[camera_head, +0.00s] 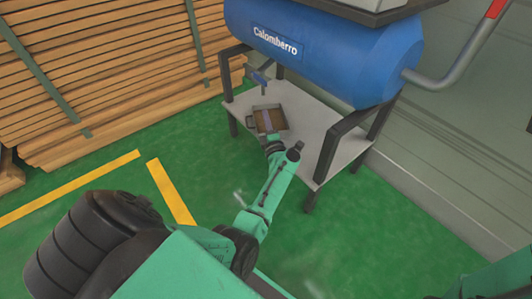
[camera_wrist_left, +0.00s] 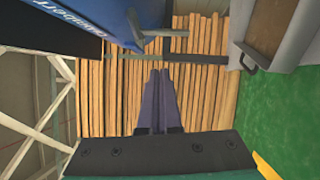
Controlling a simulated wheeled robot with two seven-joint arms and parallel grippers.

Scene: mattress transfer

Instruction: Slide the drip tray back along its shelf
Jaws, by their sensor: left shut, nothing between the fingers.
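The drip tray (camera_head: 278,119) is a shallow grey-rimmed tray with a brown inside. It lies on the grey shelf (camera_head: 310,130) under the blue tank, with a handle (camera_head: 250,122) at its left side. In the left wrist view the tray (camera_wrist_left: 268,25) and its dark handle (camera_wrist_left: 248,60) are at the upper right. My left gripper (camera_head: 267,120) appears over the tray in the head view. The left wrist view shows its fingers (camera_wrist_left: 160,74) together and empty, with a clear gap to the tray. My right gripper is out of view.
The blue tank (camera_head: 310,50) hangs over the shelf, with a small blue valve (camera_head: 260,78) above the tray. Black frame legs (camera_head: 328,155) bound the shelf. Stacked timber (camera_head: 110,70) stands at the left. Green floor (camera_head: 140,165) in front is open.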

